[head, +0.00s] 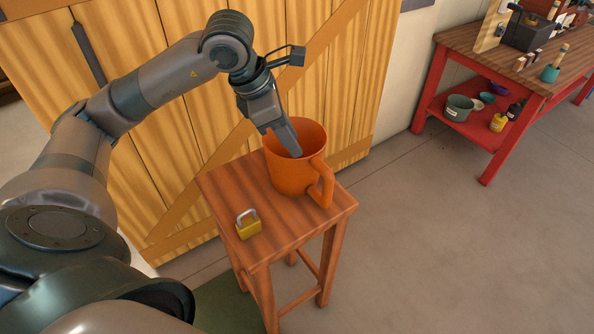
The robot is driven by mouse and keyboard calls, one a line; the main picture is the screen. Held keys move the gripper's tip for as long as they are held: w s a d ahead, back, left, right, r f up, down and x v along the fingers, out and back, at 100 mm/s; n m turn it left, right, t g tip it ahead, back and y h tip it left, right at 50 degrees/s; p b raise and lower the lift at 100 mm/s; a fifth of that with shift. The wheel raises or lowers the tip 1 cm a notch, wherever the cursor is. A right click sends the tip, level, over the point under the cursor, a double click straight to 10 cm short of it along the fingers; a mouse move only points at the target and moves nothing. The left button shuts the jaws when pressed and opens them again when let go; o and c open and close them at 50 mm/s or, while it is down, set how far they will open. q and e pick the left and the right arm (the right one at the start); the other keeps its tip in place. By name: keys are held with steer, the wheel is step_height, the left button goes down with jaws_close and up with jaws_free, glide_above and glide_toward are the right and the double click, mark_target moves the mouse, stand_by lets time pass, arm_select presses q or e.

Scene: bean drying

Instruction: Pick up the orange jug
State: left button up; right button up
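The orange jug (289,178) stands upright on a small wooden stool (216,196), with its handle towards the lower right. My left gripper (292,148) reaches down from the upper left to the jug. My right gripper is not in view.
A brass padlock (248,225) lies on the stool's near left part. A wooden plank door (330,95) stands close behind the stool. A red workbench (432,65) with tools and pots is at the upper right. The floor between is clear.

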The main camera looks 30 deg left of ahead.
mark_target(300, 158)
arm_select(q)
steer(key=shift+x, duration=1.2)
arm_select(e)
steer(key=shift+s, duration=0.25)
arm_select(q)
steer(key=shift+f, duration=0.1)
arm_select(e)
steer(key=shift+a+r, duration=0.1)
arm_select(q)
steer(key=x, duration=0.1)
steer(key=p+x, duration=0.1)
steer(key=x, duration=0.2)
steer(key=shift+s+a+f+p, duration=0.1)
steer(key=shift+a+p, duration=0.15)
steer(key=shift+p, duration=0.15)
steer(key=shift+w+d+f, duration=0.1)
steer(key=shift+w+f, duration=0.1)
steer(key=shift+f, duration=0.25)
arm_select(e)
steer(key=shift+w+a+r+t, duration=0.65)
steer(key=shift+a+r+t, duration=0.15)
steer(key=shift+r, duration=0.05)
